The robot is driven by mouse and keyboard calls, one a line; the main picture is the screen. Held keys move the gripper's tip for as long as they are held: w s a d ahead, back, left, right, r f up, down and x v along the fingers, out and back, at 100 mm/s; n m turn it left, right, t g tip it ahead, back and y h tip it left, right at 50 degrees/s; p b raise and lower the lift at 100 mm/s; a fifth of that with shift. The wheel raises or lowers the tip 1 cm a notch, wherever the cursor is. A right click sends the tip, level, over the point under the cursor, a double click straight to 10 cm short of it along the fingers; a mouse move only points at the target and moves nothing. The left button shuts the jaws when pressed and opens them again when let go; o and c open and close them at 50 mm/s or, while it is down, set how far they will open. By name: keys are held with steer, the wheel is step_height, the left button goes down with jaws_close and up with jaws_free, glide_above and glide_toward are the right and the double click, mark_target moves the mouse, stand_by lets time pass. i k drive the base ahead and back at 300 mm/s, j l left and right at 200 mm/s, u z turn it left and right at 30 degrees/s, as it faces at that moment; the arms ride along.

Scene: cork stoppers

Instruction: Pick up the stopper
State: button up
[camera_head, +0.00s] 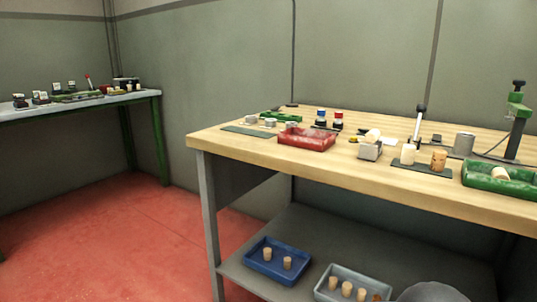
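Several cork stoppers are in view. On the wooden bench, a pale stopper (407,153) and a darker brown stopper (439,160) stand upright on a dark mat. Another pale stopper (373,136) lies tilted on a small metal block (370,152). One more stopper (501,174) lies in a green tray (482,182) at the right. On the lower shelf, two stoppers (267,254) stand in a blue tray (258,267), and several (347,288) stand in a grey tray (322,291), cut by the bottom edge.
The wooden bench (240,146) also holds a red tray (306,139), two small bottles, a grey cylinder (464,142) and a green stand (516,120) at the right. A second table (60,103) with small items stands at the far left. The red floor between is clear.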

mark_target(371, 136)
steer(key=i+l+u, duration=0.1)
steer(key=l, duration=0.4)
steer(key=i+l+u, duration=0.15)
steer(key=l, duration=0.35)
steer(key=i+l+u, duration=0.1)
steer(key=l, duration=0.4)
